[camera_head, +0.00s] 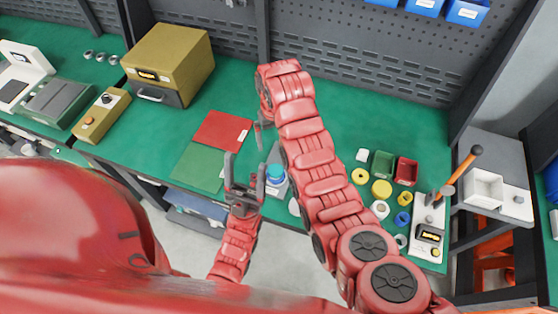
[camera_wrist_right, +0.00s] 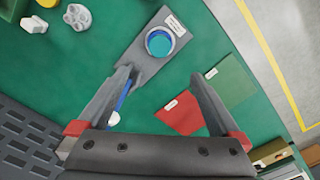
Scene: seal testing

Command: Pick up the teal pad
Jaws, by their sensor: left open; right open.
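The teal pad (camera_head: 275,171) is a small round disc on a grey labelled fixture (camera_head: 279,189) near the bench's front edge. In the right wrist view the pad (camera_wrist_right: 159,44) sits in a pale round seat on the fixture (camera_wrist_right: 147,70), beyond my fingertips. My right gripper (camera_wrist_right: 161,76) is open and empty, pointing down toward the pad; in the head view it is partly hidden behind its own arm. My left gripper (camera_head: 245,166) is open and empty, just left of the fixture, with one finger close beside it.
A red sheet (camera_head: 222,131) and a green sheet (camera_head: 198,167) lie left of the fixture. A yellow box (camera_head: 170,60) stands behind them. Green (camera_head: 382,163) and red (camera_head: 406,170) bins and several rings lie to the right. A perforated wall (camera_head: 350,50) bounds the back.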

